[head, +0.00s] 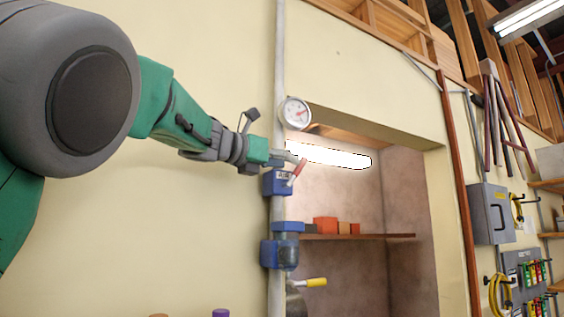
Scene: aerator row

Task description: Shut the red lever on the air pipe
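The air pipe (279,75) is a pale vertical pipe on the cream wall, left of a recess. A blue valve body (275,183) sits on it. The red lever (299,168) sticks out from this valve, tilted up and to the right. My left gripper (288,157) reaches in from the left, at the pipe just above the blue valve. Its tip is close to the upper end of the red lever; I cannot tell whether they touch. Its fingers are small and overlap the pipe, so their opening is unclear. My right gripper is not in view.
A round gauge (295,112) sits on the pipe above the gripper. Below are a second blue fitting (280,252) and a yellow lever (316,282). The recess holds a shelf (390,236) with orange and red boxes. A grey cabinet (489,213) hangs at right.

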